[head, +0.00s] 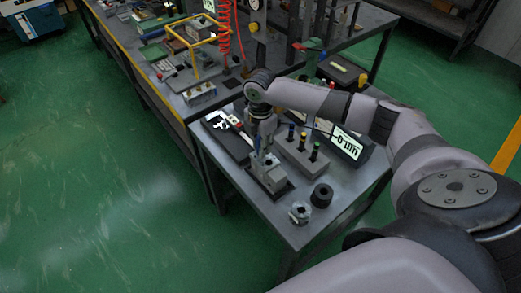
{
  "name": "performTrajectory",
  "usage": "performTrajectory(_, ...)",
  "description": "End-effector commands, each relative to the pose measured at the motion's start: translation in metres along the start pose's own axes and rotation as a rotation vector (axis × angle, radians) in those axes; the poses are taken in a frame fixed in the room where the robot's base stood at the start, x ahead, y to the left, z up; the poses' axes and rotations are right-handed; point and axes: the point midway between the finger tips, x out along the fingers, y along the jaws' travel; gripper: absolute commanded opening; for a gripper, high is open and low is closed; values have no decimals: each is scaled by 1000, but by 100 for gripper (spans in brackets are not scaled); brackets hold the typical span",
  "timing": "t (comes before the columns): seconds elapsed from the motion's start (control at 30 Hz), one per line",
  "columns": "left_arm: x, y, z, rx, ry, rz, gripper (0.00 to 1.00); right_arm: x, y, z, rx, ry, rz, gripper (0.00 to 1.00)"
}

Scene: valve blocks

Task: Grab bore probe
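My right gripper (264,150) points down over the near table. Its fingers are small and dark in the head view, so I cannot tell whether they are open or shut. Just below it is a light grey block (270,175) on a dark base. To its right, a grey holder (293,155) carries upright black probe-like pieces with coloured tops: a yellow-topped one (291,132), an orange-topped one (303,141) and a green-topped one (315,151). Which of these is the bore probe I cannot tell. My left gripper is not in view.
A readout (347,143) showing micrometres stands right of the holder. A black ring (321,195) and a metal part (299,212) lie near the front edge. A dark tray (226,137) lies at left. A cluttered bench with a yellow frame (197,72) stands behind.

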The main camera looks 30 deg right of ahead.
Motion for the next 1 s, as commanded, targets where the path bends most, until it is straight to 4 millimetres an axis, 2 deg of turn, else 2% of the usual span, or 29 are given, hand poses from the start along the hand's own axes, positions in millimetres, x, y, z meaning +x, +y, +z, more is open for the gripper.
performTrajectory(0.33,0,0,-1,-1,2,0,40,0,0,0,0,0,0,0)
performTrajectory(0.8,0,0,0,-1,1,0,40,-2,1,0,0,0,2,0)
performTrajectory(1.0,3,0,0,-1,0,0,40,-15,1,0,1,1,3,0)
